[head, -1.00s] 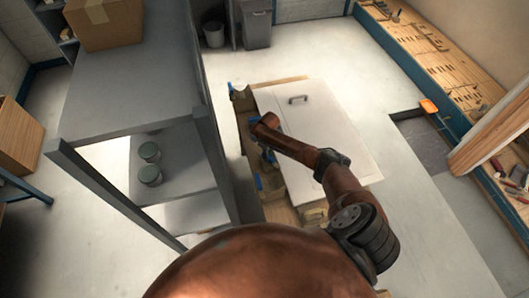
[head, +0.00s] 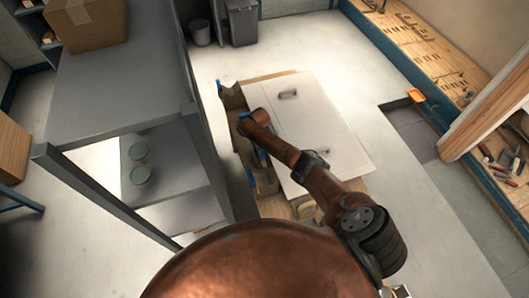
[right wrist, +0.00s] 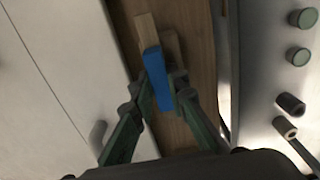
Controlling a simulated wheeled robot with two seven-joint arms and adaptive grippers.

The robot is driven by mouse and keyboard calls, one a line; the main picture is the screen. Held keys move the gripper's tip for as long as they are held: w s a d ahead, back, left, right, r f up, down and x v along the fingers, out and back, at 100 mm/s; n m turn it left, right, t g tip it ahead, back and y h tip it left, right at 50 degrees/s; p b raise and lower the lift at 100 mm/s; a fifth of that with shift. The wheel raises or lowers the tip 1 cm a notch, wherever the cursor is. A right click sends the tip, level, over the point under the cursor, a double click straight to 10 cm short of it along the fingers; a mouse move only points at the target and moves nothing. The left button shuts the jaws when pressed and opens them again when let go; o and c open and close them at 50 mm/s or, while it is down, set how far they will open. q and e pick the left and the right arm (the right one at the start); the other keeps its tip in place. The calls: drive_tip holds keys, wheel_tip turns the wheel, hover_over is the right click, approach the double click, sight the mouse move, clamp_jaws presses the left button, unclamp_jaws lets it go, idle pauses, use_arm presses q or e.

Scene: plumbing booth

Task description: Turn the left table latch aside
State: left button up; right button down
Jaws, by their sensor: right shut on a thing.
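A blue latch (right wrist: 156,82) shows in the right wrist view, on a brown wooden strip beside the pale panel. It lies lengthwise along the strip, slightly tilted, with a tan wooden piece beyond its far end. My right gripper (right wrist: 161,88) is shut on the blue latch, one dark green finger on each side. In the head view my right arm reaches over the white panel (head: 325,120) to the table's left edge. The gripper there is mostly hidden under the arm, near blue pieces. My left gripper is not in view.
A grey shelf frame (head: 130,75) stands left of the table, close to my gripper. It holds a cardboard box (head: 86,22) and two green-lidded jars (head: 140,163). Another blue piece (head: 220,88) sits at the table's far left corner.

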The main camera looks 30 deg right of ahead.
idle(0.3)
drive_tip(key=c, duration=1.9)
unclamp_jaws()
drive_tip(key=shift+r, duration=0.1)
wheel_tip(320, 180, up, 12)
drive_tip(key=shift+f, duration=0.1)
drive_tip(key=shift+d, duration=0.1)
